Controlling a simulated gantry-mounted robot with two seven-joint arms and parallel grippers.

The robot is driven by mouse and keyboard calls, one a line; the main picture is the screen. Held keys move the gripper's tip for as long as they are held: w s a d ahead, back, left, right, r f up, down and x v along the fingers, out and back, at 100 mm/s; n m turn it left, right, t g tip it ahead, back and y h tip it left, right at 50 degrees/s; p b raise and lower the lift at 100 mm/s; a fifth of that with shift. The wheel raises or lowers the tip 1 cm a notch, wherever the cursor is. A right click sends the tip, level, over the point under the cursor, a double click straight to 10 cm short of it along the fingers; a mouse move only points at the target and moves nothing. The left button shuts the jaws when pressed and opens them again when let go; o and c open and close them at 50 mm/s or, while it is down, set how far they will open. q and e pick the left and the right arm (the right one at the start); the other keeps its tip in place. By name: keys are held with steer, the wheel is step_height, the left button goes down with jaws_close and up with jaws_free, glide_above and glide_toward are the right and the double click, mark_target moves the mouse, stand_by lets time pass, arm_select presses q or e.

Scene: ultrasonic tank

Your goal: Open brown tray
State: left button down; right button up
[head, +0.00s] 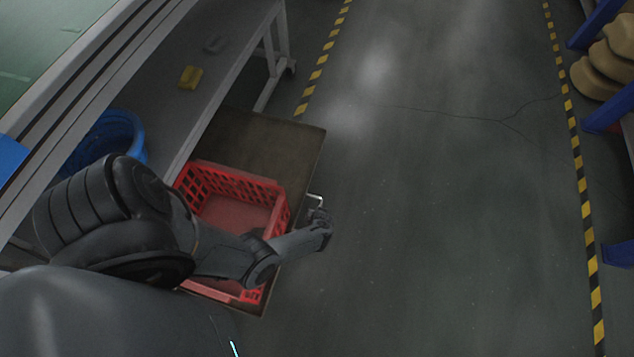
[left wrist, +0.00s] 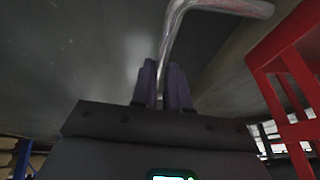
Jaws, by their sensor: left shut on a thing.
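The brown tray (head: 268,138) is a flat board that sticks out from under the grey bench into the aisle. A bent metal handle (head: 316,199) is at its right edge; it also shows in the left wrist view (left wrist: 192,12). My left gripper (head: 322,222) is at this handle, beyond the tray's right edge. In the left wrist view its two fingers (left wrist: 162,85) are closed around the handle's bar. The arm hides part of the tray's lower half. My right gripper is in neither view.
A red crate (head: 279,215) rests on the tray, with its slotted wall (left wrist: 283,75) close by in the left wrist view. A blue tub (head: 128,126) and yellow block (head: 190,77) are on the bench's lower level. The floor (head: 430,220) to the right is clear.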

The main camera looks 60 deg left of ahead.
arm_select(q)
steer(key=shift+s, duration=0.1)
steer(key=c, duration=1.1)
jaws_free()
steer(key=shift+a, duration=0.1)
steer(key=p+v, duration=0.8)
steer(key=v, duration=0.2)
steer(key=shift+d+r, duration=0.2)
steer(key=shift+r, duration=0.15)
